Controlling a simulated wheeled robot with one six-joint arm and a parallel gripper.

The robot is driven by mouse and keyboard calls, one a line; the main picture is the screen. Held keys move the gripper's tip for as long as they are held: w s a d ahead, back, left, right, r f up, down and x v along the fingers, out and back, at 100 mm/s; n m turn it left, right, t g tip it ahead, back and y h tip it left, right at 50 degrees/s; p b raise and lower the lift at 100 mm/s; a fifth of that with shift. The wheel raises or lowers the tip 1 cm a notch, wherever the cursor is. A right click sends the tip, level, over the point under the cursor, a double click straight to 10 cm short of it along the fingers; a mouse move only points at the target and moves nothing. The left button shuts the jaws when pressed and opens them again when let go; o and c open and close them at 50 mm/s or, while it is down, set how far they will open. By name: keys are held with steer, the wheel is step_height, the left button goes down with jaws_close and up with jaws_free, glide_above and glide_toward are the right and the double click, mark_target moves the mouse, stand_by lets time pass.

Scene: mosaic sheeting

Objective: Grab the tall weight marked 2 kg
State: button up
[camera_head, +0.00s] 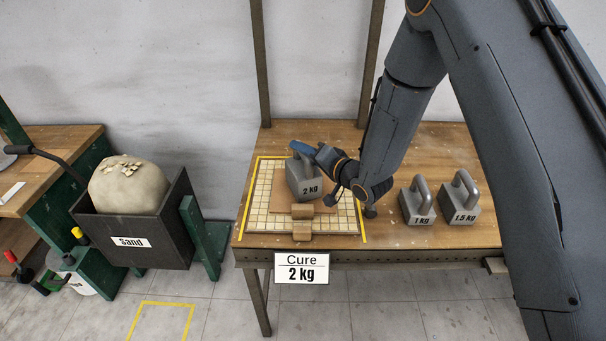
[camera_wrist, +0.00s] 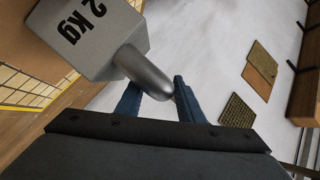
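The grey weight marked 2 kg (camera_head: 304,181) stands on a brown board (camera_head: 283,193) over the tiled mosaic sheet (camera_head: 263,190). In the wrist view the weight (camera_wrist: 97,38) is at the upper left, its handle reaching down between my blue fingers. My gripper (camera_head: 304,149) is at the weight's handle from the right and above. In the wrist view my gripper (camera_wrist: 156,100) has its fingers apart, one on each side of the handle. The handle covers part of the left finger and seems to meet the right one. Whether they press on it is not clear.
Two shorter weights, 1 kg (camera_head: 417,205) and 1.5 kg (camera_head: 460,202), stand right on the wooden table (camera_head: 440,150). A wooden block (camera_head: 302,226) lies at the sheet's front edge. A sandbag (camera_head: 128,188) in a dark bin (camera_head: 160,245) is left. A Cure 2 kg sign (camera_head: 301,269) hangs in front.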

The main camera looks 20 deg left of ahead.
jaws_close()
stand_by(1.1)
steer(key=shift+w+r, duration=0.1)
steer(key=shift+r, duration=0.15)
